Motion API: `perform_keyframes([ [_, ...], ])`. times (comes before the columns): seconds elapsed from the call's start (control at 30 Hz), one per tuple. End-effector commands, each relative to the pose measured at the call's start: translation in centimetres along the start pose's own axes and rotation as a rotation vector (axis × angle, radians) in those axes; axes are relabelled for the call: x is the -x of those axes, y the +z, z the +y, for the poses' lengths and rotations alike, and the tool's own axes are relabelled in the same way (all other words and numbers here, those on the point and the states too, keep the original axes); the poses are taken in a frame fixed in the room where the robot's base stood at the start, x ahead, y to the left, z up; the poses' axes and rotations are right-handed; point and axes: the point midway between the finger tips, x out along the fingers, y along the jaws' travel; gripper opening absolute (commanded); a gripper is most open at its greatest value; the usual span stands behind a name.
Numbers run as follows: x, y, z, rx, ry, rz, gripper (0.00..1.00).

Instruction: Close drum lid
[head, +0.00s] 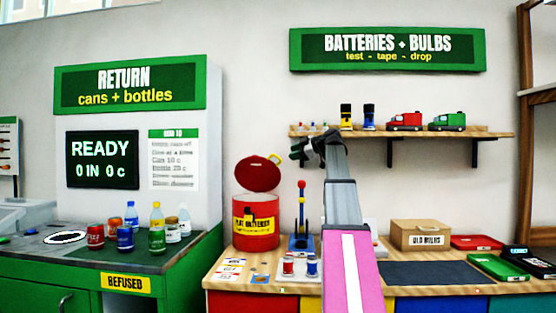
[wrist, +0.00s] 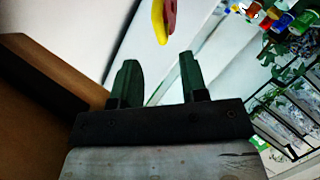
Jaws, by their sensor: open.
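The red drum (head: 255,235) stands on the counter with a yellow label on its front. Its red lid (head: 258,173) is open, tilted up above the rim at the back. A yellow handle (head: 275,158) sticks out at the lid's upper right. My gripper (head: 298,148) is to the right of the lid, at about the handle's height, apart from it. In the wrist view my gripper (wrist: 155,60) is open and empty, its dark green fingers spread. Beyond the fingertips, the yellow handle (wrist: 158,22) and a strip of the red lid (wrist: 171,14) show at the top edge.
A blue stand with a red-topped rod (head: 301,210) is right of the drum. A shelf (head: 480,135) with small vehicles is behind my arm. A box labelled "OLD BULBS" (head: 420,240) and a dark mat (head: 428,273) are at right. Cans and bottles stand at left.

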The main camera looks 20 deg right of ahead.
Motion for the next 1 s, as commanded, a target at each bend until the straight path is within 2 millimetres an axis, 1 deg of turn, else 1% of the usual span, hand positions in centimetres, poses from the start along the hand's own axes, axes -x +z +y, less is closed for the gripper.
perform_keyframes([
  [0.03, -1.0, 0.0, 0.0, 0.0, -0.001, 0.001, 0.4],
  [0.1, -2.3, 0.0, 0.1, 0.0, -0.001, 0.002, 0.4],
  [0.3, -5.8, 0.0, 0.1, 0.001, -0.001, 0.002, 0.4],
  [0.5, -8.0, 0.0, 0.1, 0.001, 0.0, 0.002, 0.4],
  [0.67, -8.7, 0.0, 0.1, 0.002, 0.001, 0.002, 0.4],
  [0.93, -8.8, 0.0, 0.1, 0.002, 0.002, 0.002, 0.4],
  [0.97, -8.8, 0.0, 0.1, 0.002, 0.002, 0.002, 0.3],
  [1.0, -8.8, 0.0, 0.1, 0.002, 0.002, 0.002, 0.17],
])
